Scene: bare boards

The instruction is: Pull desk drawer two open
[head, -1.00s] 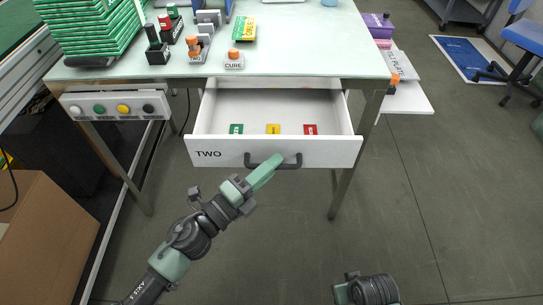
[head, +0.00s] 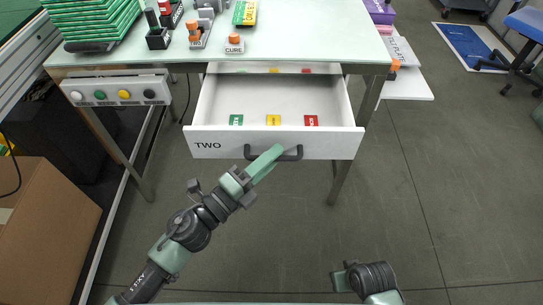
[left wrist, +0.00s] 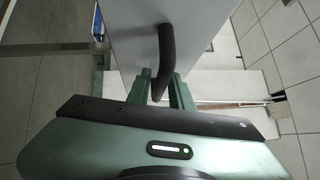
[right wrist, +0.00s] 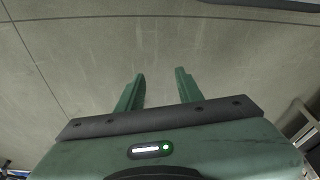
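Drawer two (head: 215,144) is a white drawer under the desk, marked TWO, and stands well out from the desk in the head view. Its dark bar handle (head: 290,154) is on the front.
The glass-topped desk (head: 300,35) holds green trays (head: 95,20) and small holders. A button panel (head: 115,90) hangs at the left. A cardboard box (head: 45,220) stands at the lower left. The floor before the drawer is clear.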

